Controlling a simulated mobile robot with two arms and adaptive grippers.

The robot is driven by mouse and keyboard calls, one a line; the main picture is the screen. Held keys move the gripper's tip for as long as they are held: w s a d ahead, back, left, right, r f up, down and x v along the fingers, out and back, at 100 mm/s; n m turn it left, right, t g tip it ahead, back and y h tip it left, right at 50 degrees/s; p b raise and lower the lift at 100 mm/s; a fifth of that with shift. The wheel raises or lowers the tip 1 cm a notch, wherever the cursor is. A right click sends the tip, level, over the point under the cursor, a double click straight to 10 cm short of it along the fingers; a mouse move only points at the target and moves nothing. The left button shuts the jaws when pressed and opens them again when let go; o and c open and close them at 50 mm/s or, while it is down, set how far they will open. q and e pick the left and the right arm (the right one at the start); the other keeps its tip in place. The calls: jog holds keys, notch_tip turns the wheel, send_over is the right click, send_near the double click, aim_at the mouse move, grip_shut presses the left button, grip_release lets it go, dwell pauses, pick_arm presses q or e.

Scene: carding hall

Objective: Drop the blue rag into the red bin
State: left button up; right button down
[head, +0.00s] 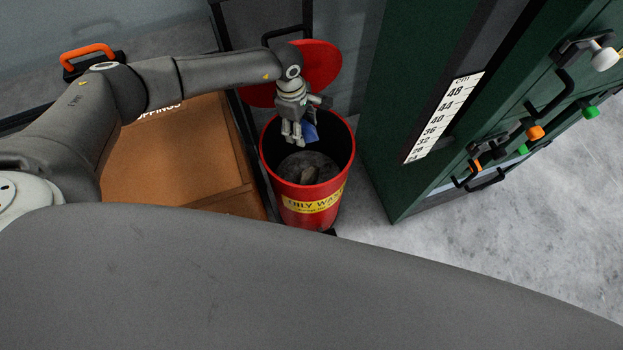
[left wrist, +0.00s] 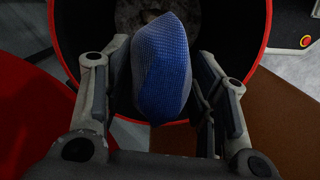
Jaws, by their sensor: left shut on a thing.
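The red bin (head: 311,198) stands on the floor with its round red lid (head: 322,66) swung up behind it. A yellow label is on its front, and dark grey crumpled stuff (head: 306,168) lies inside. My left gripper (head: 293,133) points down over the bin's opening. It is shut on the blue rag (head: 310,131). In the left wrist view the rag (left wrist: 161,68) is a bunched blue bundle between the two fingers, above the bin's dark inside, with the red rim (left wrist: 262,42) around it. My right gripper is in neither view.
A brown lidded box (head: 180,160) stands close to the left of the bin. A tall green machine (head: 425,100) with a number scale, coloured knobs and handles is to the right. Grey floor (head: 520,225) is open at the lower right. An orange handle (head: 87,53) is at the upper left.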

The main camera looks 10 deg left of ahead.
pick_arm(q)
jog(key=o, duration=1.1)
jog(key=shift+c, duration=0.2)
jog(key=r, duration=0.4)
jog(key=a+r, duration=0.1)
jog(key=r, duration=0.7)
jog(key=shift+w+a, duration=0.15)
jog(key=shift+a, duration=0.05)
jog(key=shift+f, duration=0.1)
